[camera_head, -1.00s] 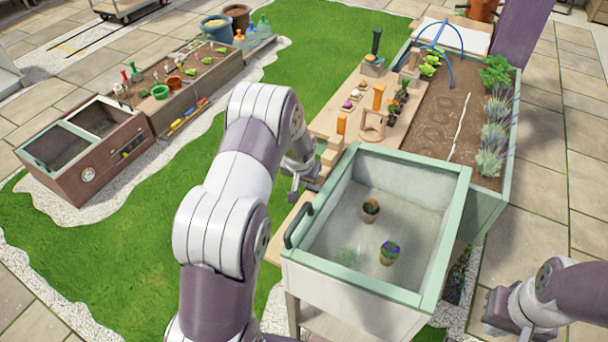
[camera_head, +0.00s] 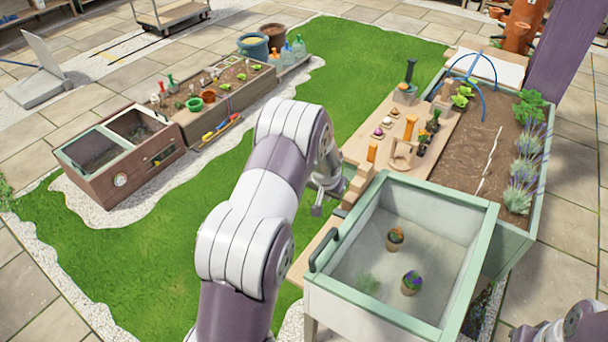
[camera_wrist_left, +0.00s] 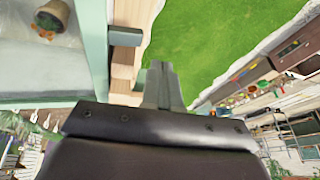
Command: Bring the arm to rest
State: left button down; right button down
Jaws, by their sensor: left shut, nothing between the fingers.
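My left arm reaches in from the bottom of the head view. Its gripper (camera_head: 318,207) hangs over the grass beside the left edge of the wooden bench, just behind the handle of the green-rimmed basin. In the left wrist view the two fingers (camera_wrist_left: 162,84) are together with nothing between them, and they touch nothing that I can see. My right arm (camera_head: 560,328) shows only at the bottom right corner of the head view. Its fingers are cut off or too unclear to judge.
The green-rimmed basin (camera_head: 488,232) holds potted plants; its dark handle (camera_head: 323,250) is close to my left gripper. The bench (camera_head: 352,150) carries tools and small pots. A planted bed (camera_head: 478,148) lies behind right. Open grass (camera_head: 150,245) lies left.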

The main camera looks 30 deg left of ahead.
pick_arm(q)
jog(key=s+a+r, duration=0.3)
jog(key=a+r, duration=0.2)
jog(key=a, duration=0.2)
jog(key=s+d+r+g, duration=0.1)
jog(key=s+d+r, duration=0.2)
jog(key=s+d, duration=0.7)
jog(key=s+d+r+m+g+h, duration=0.1)
jog(key=s+d+r, duration=0.3)
jog(key=s+d, duration=0.5)
jog(key=shift+s+d+r+g+h, duration=0.15)
jog(key=shift+s+d+g+h, duration=0.2)
jog(key=shift+s, duration=1.55)
